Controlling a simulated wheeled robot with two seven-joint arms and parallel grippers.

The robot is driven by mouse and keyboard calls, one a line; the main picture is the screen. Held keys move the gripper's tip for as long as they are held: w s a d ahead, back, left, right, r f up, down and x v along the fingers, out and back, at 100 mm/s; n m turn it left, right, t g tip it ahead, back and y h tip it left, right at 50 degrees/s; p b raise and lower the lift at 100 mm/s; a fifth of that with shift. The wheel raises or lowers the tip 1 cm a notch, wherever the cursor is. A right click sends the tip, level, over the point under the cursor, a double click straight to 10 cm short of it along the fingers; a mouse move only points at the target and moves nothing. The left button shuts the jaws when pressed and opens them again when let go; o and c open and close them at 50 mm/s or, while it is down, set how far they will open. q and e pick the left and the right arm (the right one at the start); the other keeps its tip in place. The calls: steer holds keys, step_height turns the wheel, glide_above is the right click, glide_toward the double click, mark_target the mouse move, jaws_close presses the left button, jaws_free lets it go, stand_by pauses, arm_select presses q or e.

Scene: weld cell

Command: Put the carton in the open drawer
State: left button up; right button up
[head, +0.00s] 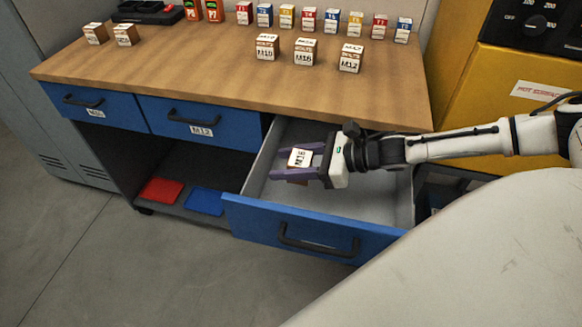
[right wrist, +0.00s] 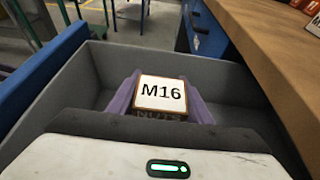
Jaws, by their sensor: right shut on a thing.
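The carton (head: 299,158) is small and brown with a white top marked M16. It also shows in the right wrist view (right wrist: 161,94), between purple fingers. My right gripper (head: 305,161) is shut on it and holds it over the open drawer (head: 295,230). The drawer has a blue front and grey inner walls. In the right wrist view the drawer's grey walls (right wrist: 85,75) surround the carton. How far the carton is above the drawer floor is hard to tell. My left gripper is not in view.
The wooden bench top (head: 230,70) is behind the drawer and bears several cartons, including one marked M12 (head: 350,58). Two shut blue drawers (head: 150,112) are to the left. A yellow machine (head: 510,85) stands at the right.

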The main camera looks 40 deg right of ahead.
steer(key=shift+f, duration=1.8)
steer(key=shift+f+b, duration=0.65)
steer(key=shift+b, duration=0.1)
steer(key=o, duration=1.4)
steer(key=shift+o, duration=0.2)
